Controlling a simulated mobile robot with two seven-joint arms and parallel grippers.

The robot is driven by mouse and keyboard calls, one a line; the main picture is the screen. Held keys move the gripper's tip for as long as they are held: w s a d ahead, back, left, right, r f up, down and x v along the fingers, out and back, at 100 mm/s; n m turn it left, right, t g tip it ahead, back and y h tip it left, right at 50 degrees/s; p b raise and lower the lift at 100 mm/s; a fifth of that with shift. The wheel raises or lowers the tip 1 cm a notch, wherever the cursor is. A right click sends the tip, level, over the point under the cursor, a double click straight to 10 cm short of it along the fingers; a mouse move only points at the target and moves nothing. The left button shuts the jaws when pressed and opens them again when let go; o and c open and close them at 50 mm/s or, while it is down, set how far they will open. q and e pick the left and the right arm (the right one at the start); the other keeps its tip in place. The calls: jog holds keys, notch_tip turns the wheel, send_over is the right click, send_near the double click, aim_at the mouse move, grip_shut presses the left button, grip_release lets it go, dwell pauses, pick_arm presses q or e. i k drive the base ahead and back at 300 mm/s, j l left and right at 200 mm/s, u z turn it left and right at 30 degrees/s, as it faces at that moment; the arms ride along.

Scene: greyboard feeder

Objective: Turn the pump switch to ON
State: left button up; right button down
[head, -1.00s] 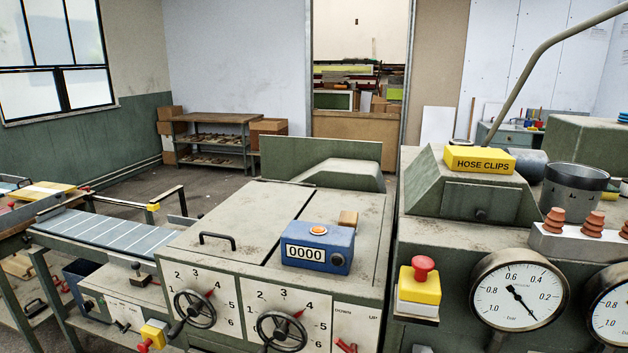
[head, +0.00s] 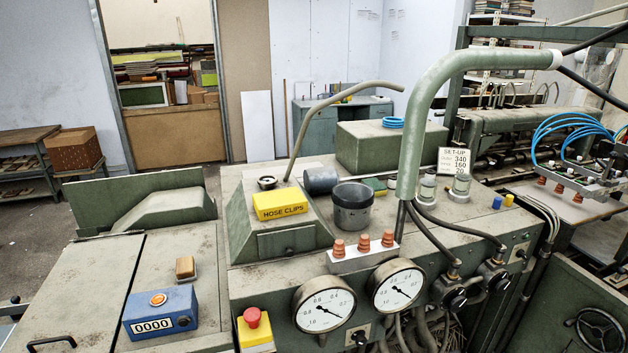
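No label reading pump or ON can be made out in the head view, so I cannot tell for sure which control is the pump switch. A small dark knob on a light plate (head: 361,336) sits low on the green machine front, below and between two round gauges (head: 325,303) (head: 397,285). Another small control on a plate (head: 520,254) is at the right end of that front. Two black knobs (head: 457,299) (head: 494,279) with hoses lie between them. Neither of my grippers is in view.
A red mushroom button on a yellow box (head: 254,328) is left of the gauges. A blue counter (head: 160,313), a yellow hose clips box (head: 280,203) and a dark cup (head: 352,206) stand on top. A thick green pipe (head: 418,130) rises at the middle right.

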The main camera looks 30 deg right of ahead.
aim_at(520, 253)
jog(key=z, duration=2.05)
